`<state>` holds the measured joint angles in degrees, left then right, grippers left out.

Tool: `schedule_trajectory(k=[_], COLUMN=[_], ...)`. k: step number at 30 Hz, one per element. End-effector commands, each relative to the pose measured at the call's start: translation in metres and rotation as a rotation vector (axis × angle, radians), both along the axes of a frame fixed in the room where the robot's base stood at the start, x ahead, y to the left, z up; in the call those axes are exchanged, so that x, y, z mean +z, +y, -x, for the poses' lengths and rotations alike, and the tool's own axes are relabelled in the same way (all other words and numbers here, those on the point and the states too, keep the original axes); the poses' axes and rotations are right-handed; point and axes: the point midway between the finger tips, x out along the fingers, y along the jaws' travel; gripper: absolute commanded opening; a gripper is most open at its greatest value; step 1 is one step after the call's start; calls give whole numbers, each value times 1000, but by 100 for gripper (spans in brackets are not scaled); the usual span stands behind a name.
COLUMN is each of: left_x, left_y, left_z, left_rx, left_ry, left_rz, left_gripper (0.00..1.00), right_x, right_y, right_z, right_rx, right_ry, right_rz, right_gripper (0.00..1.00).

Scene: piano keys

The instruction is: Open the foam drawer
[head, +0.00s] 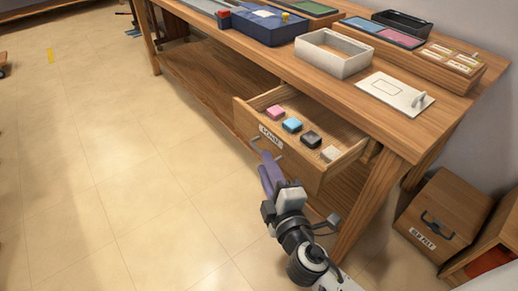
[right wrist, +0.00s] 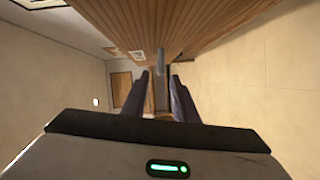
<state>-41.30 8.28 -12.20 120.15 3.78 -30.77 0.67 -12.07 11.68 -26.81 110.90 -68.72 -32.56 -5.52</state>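The foam drawer (head: 318,172) is a wooden drawer under the workbench, pulled out, with its inside showing. In it lie a pink, a blue, a black and a pale block. Its front carries a small white label (head: 270,135), too small to read surely, and a grey bar handle (head: 281,154). My right gripper (head: 266,163) has its purple fingers at the handle. In the right wrist view, the fingers (right wrist: 160,80) stand apart with a gap, and the grey handle (right wrist: 160,60) shows between and beyond their tips. Contact cannot be told. My left gripper is not in view.
The workbench top (head: 300,70) holds a white open box (head: 332,66), a white board (head: 394,93), a blue case (head: 262,28) and trays. A wooden cabinet (head: 440,215) stands at the lower right. The tiled floor (head: 110,170) at left is clear.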

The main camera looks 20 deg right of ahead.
Motion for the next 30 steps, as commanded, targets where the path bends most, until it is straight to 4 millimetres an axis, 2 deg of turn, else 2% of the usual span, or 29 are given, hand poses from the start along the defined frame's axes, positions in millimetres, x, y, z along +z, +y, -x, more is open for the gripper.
schedule_trajectory(k=[3, 9, 14, 22, 27, 30], left_x=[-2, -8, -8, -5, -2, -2], left_y=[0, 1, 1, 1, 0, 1], left_z=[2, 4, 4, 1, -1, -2], left_rx=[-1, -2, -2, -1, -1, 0], left_ry=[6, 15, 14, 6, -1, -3], left_rz=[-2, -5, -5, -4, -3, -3], left_gripper=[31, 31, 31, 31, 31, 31], right_x=[-1, -4, -5, -6, -6, -6], right_y=[-1, -2, -2, -2, -3, -3], right_z=[-25, -53, -62, -63, -62, -62], right_rx=[0, 0, 0, 0, -1, -1], right_ry=[-3, -1, 1, 2, 2, 2], right_rz=[1, 0, -2, -3, -3, -3], right_gripper=[26, 26, 26, 26, 0, 0])
